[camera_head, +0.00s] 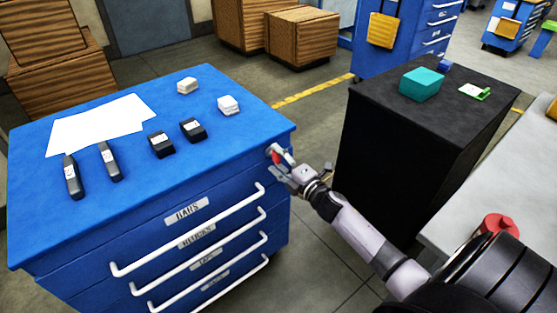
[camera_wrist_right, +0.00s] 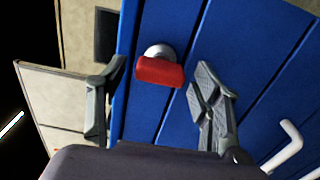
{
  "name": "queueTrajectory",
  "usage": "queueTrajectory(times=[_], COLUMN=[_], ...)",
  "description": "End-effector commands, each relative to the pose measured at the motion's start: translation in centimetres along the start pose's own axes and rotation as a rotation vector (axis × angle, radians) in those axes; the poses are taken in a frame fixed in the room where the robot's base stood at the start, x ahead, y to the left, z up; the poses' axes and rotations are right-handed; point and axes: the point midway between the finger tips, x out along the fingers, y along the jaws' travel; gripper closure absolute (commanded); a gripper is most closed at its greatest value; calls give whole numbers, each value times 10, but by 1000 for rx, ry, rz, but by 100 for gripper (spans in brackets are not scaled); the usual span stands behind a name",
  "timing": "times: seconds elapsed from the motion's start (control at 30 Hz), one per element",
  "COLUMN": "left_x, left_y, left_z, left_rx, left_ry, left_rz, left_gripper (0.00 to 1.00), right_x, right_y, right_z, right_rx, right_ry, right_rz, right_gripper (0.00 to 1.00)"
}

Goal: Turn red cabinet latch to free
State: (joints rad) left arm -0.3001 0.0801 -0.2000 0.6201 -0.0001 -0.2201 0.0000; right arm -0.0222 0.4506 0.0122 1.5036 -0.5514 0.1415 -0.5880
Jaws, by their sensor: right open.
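The red latch (camera_wrist_right: 160,71) is a short red bar on a round silver pivot, on the blue cabinet's face in the right wrist view. The bar lies nearly crosswise in that view. In the head view the red latch (camera_head: 276,155) shows as a small spot at the blue cabinet's (camera_head: 150,240) upper right front corner, partly hidden by my gripper. My right gripper (camera_head: 283,172) is at the latch. Its fingers (camera_wrist_right: 158,78) are open, one on each side of the red bar, with gaps showing. My left gripper is not in view.
Drawers with white handles (camera_head: 190,232) fill the cabinet front, left of my right gripper. On its top lie white sheets (camera_head: 98,124), dark bars (camera_head: 110,162), black blocks (camera_head: 192,130) and pale blocks (camera_head: 228,104). A black cabinet (camera_head: 405,150) stands to the right, across a floor gap.

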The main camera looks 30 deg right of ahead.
Motion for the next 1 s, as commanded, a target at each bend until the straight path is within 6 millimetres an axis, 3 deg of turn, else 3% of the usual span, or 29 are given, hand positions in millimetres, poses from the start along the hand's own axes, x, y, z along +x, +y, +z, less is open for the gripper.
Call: queueTrajectory(times=[0.37,0.8,1.0], left_x=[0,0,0], left_y=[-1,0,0], left_z=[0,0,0], left_rx=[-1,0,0], left_ry=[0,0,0], left_rz=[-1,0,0], left_gripper=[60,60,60], right_x=[-10,-96,-117], right_y=[-1,-1,0], right_z=[0,0,0], right_rx=[1,1,0], right_ry=[-1,-1,0], right_rz=[-1,-3,-1], right_gripper=[40,40,40])
